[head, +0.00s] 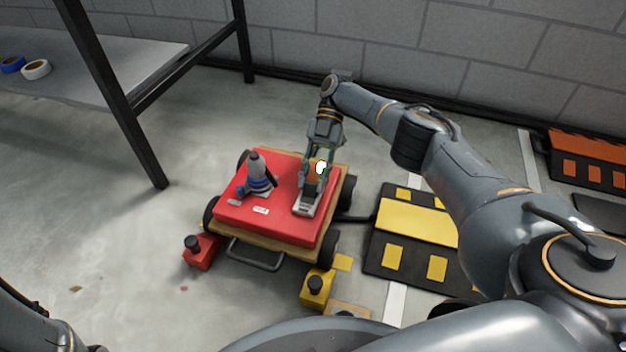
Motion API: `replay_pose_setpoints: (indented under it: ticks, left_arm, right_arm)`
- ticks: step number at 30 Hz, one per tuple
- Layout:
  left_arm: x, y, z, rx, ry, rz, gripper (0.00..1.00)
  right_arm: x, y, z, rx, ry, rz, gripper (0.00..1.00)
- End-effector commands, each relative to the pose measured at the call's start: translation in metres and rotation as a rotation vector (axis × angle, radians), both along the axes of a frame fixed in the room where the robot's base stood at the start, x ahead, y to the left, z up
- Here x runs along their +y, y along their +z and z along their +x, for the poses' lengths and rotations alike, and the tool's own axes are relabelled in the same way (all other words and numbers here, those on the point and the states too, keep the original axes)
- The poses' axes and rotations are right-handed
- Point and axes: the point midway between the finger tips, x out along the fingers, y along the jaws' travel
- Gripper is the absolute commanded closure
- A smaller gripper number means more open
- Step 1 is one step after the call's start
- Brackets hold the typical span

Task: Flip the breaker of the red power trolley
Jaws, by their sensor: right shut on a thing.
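The red power trolley (275,228) stands on the floor in the middle, a flat red top on a wooden deck with dark wheels. The breaker (305,208), a small grey-white unit, is at the right part of the red top. My right gripper (314,184) comes down over it from behind and is shut on its upper part; the fingers hide the lever, so its position cannot be told. A blue and grey plug-like fitting (258,177) stands upright on the left of the top. Of my left arm only a part shows at the bottom left corner; its gripper is out of view.
A red block with a black knob (200,251) and a yellow one (316,288) sit in front of the trolley. A black and yellow ramp (415,222) lies right of it. A shelf (130,62) with tape rolls stands at the left.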

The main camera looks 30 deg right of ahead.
Motion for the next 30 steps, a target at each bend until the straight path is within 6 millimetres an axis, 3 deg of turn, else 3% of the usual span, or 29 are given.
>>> replay_pose_setpoints:
  ticks: [7, 8, 11, 23, 30]
  left_arm:
    - [0.0, 0.0, 0.0, 0.0, 0.0, 0.0, 1.0]
    - [0.0, 0.0, 0.0, 0.0, 0.0, 0.0, 1.0]
    - [0.0, 0.0, 0.0, 0.0, 0.0, 0.0, 1.0]
    - [0.001, 0.0, 0.002, 0.006, 0.001, -0.002, 1.0]
    - [0.0, 0.0, 0.001, 0.003, 0.001, -0.001, 1.0]
  right_arm:
    - [-0.001, -0.001, 0.0, 0.001, -0.002, -0.004, 1.0]
    - [-0.001, -0.001, 0.0, 0.0, -0.003, -0.004, 0.7]
    - [-0.001, -0.001, 0.0, -0.001, -0.002, -0.004, 0.5]
    - [-0.001, 0.005, 0.0, -0.002, -0.001, -0.002, 0.49]
    - [-0.002, 0.044, 0.001, -0.006, -0.001, -0.004, 0.49]
